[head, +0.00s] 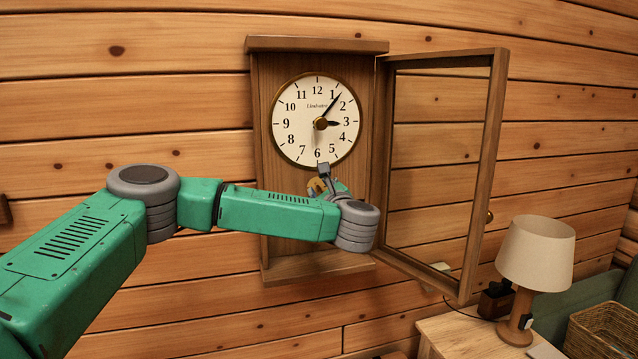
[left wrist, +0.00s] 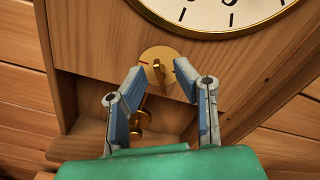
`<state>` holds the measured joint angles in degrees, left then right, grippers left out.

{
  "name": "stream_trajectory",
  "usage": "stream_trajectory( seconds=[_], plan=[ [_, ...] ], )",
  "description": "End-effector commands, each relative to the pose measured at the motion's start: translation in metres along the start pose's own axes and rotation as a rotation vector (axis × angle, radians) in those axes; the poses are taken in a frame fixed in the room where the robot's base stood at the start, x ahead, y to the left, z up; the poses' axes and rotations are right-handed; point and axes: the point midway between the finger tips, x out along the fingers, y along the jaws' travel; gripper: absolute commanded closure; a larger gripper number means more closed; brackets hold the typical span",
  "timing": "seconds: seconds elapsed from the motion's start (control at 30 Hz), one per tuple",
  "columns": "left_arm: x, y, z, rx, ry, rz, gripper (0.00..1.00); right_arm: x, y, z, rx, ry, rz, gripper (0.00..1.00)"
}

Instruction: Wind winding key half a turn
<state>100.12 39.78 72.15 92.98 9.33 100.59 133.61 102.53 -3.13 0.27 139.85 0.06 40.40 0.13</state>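The wall clock (head: 318,120) has a white dial, and its glazed door (head: 440,170) stands open to the right. In the left wrist view, a round brass plate (left wrist: 150,53) with a small red mark sits below the dial. A narrow brass piece, seemingly the winding key (left wrist: 161,80), stands out from it. My left gripper (left wrist: 158,72) is open, with one finger on each side of this piece; I cannot tell whether either touches it. In the head view my left gripper (head: 323,178) is below the dial, partly hidden by my wrist. My right gripper is out of view.
Another brass part (left wrist: 140,120) shows beyond the left finger, in the recess of the case. A lamp (head: 536,255) stands on a small wooden table (head: 455,335) at the lower right, beside a wicker basket (head: 600,335).

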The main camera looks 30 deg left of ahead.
Motion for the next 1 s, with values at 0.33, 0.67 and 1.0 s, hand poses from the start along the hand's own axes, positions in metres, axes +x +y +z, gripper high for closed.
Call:
stream_trajectory(
  seconds=[0.33, 0.67, 1.0],
  plan=[
    [0.025, 0.001, 0.000, 0.000, 0.001, 0.001, 0.74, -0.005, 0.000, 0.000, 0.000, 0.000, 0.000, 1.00],
    [0.024, 0.000, 0.000, 0.001, 0.001, 0.001, 1.00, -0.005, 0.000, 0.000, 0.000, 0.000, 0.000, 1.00],
    [0.024, 0.001, -0.002, 0.026, 0.002, 0.000, 1.00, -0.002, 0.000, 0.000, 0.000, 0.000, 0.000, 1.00]
  ],
)
